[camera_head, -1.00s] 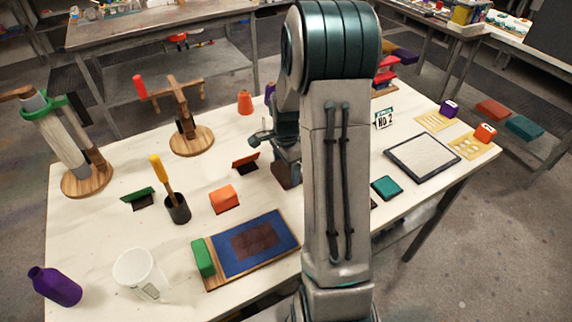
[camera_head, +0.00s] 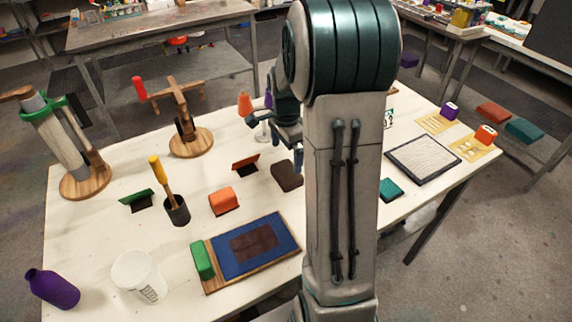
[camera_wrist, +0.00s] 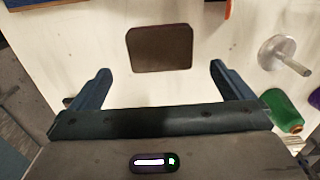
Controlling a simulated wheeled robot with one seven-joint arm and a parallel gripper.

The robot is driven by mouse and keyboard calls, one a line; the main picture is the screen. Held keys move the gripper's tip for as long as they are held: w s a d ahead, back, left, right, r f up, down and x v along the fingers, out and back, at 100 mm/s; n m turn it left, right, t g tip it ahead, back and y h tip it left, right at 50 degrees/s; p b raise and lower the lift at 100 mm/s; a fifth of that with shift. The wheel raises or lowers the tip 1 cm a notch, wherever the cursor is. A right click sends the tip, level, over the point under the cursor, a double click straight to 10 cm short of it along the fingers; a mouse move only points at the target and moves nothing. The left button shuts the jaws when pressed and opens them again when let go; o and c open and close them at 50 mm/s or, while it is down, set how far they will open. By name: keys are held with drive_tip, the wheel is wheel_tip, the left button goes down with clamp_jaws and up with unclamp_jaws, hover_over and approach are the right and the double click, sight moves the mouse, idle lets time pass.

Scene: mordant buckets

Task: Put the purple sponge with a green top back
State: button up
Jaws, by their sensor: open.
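I cannot make out a purple sponge with a green top in either view; my arm hides part of the table. My gripper (camera_wrist: 160,70) is open and empty, facing down at the table. It shows in the head view (camera_head: 287,143), partly hidden by my arm. A dark brown, rounded block or pad (camera_wrist: 160,48) lies just beyond the fingertips in the wrist view, centred between them and apart from them. It also shows in the head view (camera_head: 287,176), left of my arm. A purple thing (camera_wrist: 315,98) is cut off at the wrist view's right edge.
A small metal stand (camera_wrist: 278,53) and a green rounded thing (camera_wrist: 282,110) are right of my gripper in the wrist view. An orange block (camera_head: 223,201), blue mat (camera_head: 225,262), dark cup (camera_head: 177,211) and wooden stand (camera_head: 190,142) occupy the table's left.

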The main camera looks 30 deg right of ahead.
drive_tip(key=s+a+r+n+t, duration=0.2)
drive_tip(key=s+a+r+n, duration=0.7)
drive_tip(key=s+r, duration=0.15)
drive_tip(key=s+a+n+t, duration=0.1)
drive_tip(key=s+a+n, duration=0.4)
drive_tip(key=s+n, duration=0.3)
drive_tip(key=shift+s+f+n, duration=0.35)
drive_tip(key=shift+s+n, duration=0.05)
